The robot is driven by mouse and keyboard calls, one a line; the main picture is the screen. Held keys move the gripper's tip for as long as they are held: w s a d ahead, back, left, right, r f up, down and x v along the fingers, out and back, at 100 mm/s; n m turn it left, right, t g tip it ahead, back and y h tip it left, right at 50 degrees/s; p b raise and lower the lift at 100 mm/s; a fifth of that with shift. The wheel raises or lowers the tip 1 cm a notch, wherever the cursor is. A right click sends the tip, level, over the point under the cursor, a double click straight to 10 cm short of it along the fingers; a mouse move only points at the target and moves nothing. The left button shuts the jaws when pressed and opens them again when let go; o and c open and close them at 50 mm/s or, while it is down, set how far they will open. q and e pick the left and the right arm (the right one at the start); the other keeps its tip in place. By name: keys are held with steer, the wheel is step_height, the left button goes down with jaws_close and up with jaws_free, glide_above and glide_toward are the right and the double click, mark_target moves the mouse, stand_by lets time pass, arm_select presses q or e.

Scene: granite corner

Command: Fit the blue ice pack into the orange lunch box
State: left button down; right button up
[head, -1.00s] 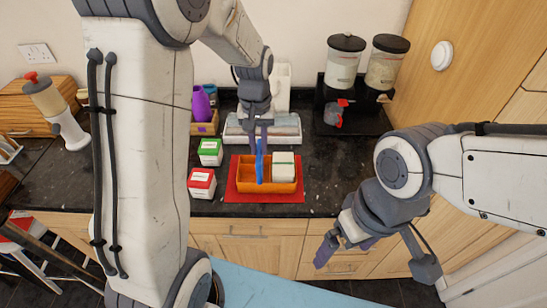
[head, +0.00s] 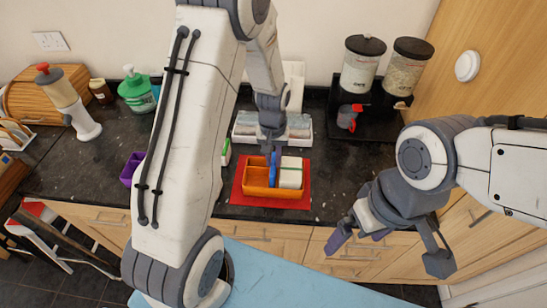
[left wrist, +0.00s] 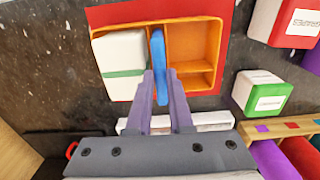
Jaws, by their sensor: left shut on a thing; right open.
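The orange lunch box (head: 258,192) sits on a red mat (head: 237,196) on the dark counter. A white box with a green band (head: 291,172) stands in its right part in the head view. My left gripper (head: 272,150) is shut on the top of the upright blue ice pack (head: 273,168). The ice pack is inside the lunch box outline, beside the white box. The left wrist view shows the ice pack (left wrist: 158,55) between the white box (left wrist: 122,60) and an orange divider. Whether it touches the floor cannot be told. My right gripper (head: 358,238) is open and empty, in front of the counter.
Behind the lunch box is a white tray (head: 243,130). Red-lidded (left wrist: 285,22) and green-lidded (left wrist: 262,92) boxes stand beside the mat. Dispensers (head: 362,68) stand back right. My left arm hides part of the counter. Counter right of the mat is clear.

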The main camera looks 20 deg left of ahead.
arm_select(q)
steer(key=shift+f, duration=0.2)
steer(key=shift+f, duration=0.2)
steer(key=c, duration=0.8)
jaws_free()
steer(key=shift+r, duration=0.15)
